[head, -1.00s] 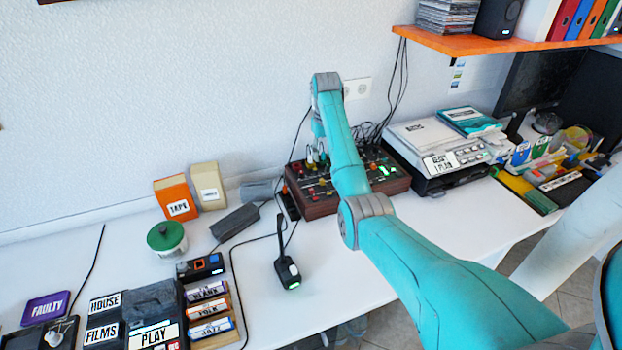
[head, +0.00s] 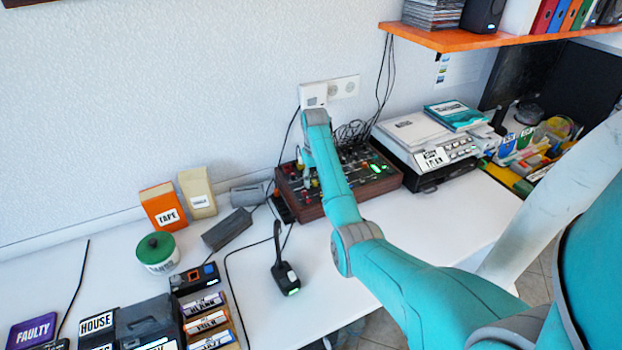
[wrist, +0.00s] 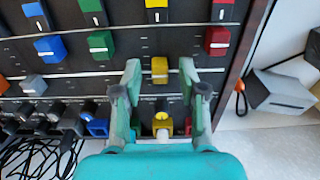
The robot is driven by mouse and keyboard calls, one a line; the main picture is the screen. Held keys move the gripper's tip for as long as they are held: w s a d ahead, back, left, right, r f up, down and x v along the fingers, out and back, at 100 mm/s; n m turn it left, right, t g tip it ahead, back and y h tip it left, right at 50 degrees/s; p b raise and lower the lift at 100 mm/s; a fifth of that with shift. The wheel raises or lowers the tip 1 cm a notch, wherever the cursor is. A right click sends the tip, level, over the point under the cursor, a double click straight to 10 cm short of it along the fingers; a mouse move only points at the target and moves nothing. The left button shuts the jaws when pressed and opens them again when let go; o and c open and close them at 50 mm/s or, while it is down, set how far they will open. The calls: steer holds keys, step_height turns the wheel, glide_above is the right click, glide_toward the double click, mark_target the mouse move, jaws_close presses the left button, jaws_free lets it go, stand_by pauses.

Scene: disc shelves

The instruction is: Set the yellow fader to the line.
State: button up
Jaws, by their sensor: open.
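In the wrist view the yellow fader (wrist: 159,70), a block with a pale stripe, sits on the dark mixer panel (wrist: 130,46). My gripper (wrist: 160,72) is open, with one fingertip on each side of the yellow fader and a gap on both sides. I cannot tell fingertip height above the panel. Above the fader in the picture, a yellow patch (wrist: 156,4) has a short white mark below it. In the head view the wooden-sided mixer (head: 362,193) stands against the wall, partly hidden by my arm. The yellow fader cannot be picked out there.
A green fader (wrist: 101,44) and a red fader (wrist: 217,40) flank the yellow one; a blue fader (wrist: 48,48) is farther left. A yellow knob (wrist: 162,123) lies between the finger bases. A white-topped device (head: 412,133) stands right of the mixer, a black handset (head: 286,277) in front.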

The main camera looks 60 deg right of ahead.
jaws_close()
steer(key=shift+w+d, duration=0.25)
steer(key=shift+w, duration=0.15)
jaws_free()
stand_by(0.5)
